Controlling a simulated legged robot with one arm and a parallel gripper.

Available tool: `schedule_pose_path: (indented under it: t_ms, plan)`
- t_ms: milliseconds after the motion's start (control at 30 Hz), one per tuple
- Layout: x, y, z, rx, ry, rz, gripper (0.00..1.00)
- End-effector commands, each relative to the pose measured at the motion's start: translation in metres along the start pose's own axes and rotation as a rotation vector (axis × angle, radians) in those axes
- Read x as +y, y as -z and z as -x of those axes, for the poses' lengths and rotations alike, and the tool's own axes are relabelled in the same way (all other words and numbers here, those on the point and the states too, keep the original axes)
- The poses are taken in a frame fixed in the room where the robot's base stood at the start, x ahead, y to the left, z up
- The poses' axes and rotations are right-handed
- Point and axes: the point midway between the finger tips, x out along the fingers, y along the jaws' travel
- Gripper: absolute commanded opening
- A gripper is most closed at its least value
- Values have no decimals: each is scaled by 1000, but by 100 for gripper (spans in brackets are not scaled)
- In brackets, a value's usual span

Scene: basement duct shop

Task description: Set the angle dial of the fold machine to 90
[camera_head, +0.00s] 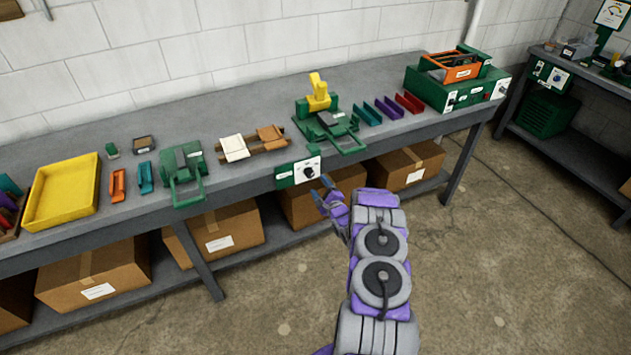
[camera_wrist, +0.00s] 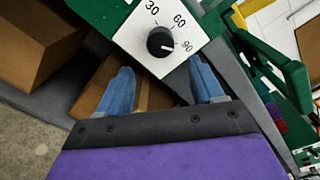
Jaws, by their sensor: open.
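The green fold machine (camera_head: 327,128) with a yellow top part stands on the bench. Its angle dial (camera_head: 308,171) is a black knob on a white plate (camera_head: 293,169) at the bench's front edge. In the wrist view the knob (camera_wrist: 160,42) has marks 30, 60 and 90 around it. A short white line on the knob appears to point toward 90, but it is small. My gripper (camera_head: 323,190) is in front of and slightly below the plate. In the wrist view its two blue fingers (camera_wrist: 162,72) are apart and empty, just below the knob, not closed on it.
The grey bench (camera_head: 235,150) holds a yellow tray (camera_head: 62,192), another green machine (camera_head: 182,170), coloured channels (camera_head: 386,107) and a green box unit (camera_head: 455,90). Cardboard boxes (camera_head: 225,226) fill the shelf below.

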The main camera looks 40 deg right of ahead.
Motion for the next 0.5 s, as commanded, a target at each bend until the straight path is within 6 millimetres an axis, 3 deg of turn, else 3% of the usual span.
schedule_pose_path:
  t_ms: [500]
  plan:
    - [-1, 2, 98, 3, 2, -1, 67]
